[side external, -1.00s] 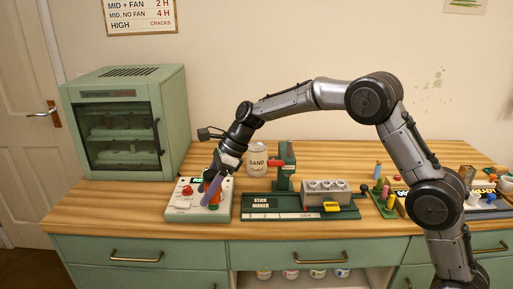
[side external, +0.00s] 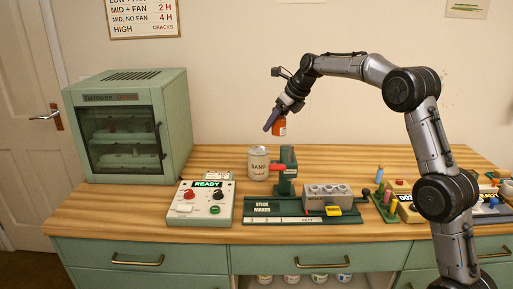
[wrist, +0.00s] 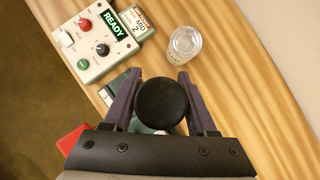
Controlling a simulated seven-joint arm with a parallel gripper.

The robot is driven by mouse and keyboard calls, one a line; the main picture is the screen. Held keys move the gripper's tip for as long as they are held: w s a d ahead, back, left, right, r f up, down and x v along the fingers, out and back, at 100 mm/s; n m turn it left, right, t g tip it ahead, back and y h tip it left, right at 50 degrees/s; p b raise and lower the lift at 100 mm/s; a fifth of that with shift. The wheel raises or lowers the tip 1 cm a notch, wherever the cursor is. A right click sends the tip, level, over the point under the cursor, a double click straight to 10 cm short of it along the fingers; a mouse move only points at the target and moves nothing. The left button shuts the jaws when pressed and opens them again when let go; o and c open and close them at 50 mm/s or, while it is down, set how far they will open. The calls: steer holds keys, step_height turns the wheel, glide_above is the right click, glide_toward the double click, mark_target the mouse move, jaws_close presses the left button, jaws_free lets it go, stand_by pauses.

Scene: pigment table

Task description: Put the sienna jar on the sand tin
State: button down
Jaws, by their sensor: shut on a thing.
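The sienna jar (side external: 280,128), orange-red with a pale label, is held up in the air by my gripper (side external: 273,119). In the wrist view its round black lid (wrist: 161,105) sits between the two purple fingers of my gripper (wrist: 162,98), which are shut on it. The sand tin (side external: 259,165), pale and labelled SAND, stands upright on the table, below and a little left of the jar in the side view. Its silver top (wrist: 185,42) shows ahead of the fingers in the wrist view, apart from the jar.
A control box (side external: 207,205) with a READY display stands left of the tin. The green stick maker (side external: 286,181), with a red part pointing toward the tin, stands close on its right. A green drying cabinet (side external: 128,124) is at the back left. Wood behind the tin is clear.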

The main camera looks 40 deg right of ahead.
steer(key=w+d+f, duration=0.1)
steer(key=w+f, duration=0.1)
steer(key=w, duration=0.1)
steer(key=w+d+f, duration=0.1)
steer(key=w+f, duration=0.2)
steer(key=w, duration=0.1)
steer(key=w+f, duration=0.3)
steer(key=w, duration=0.1)
steer(key=shift+d, duration=0.4)
steer(key=shift+x, duration=0.9)
steer(key=shift+d+f, duration=0.2)
steer(key=shift+f, duration=1.2)
steer(key=shift+c, duration=1)
jaws_free()
steer(key=shift+f, duration=0.15)
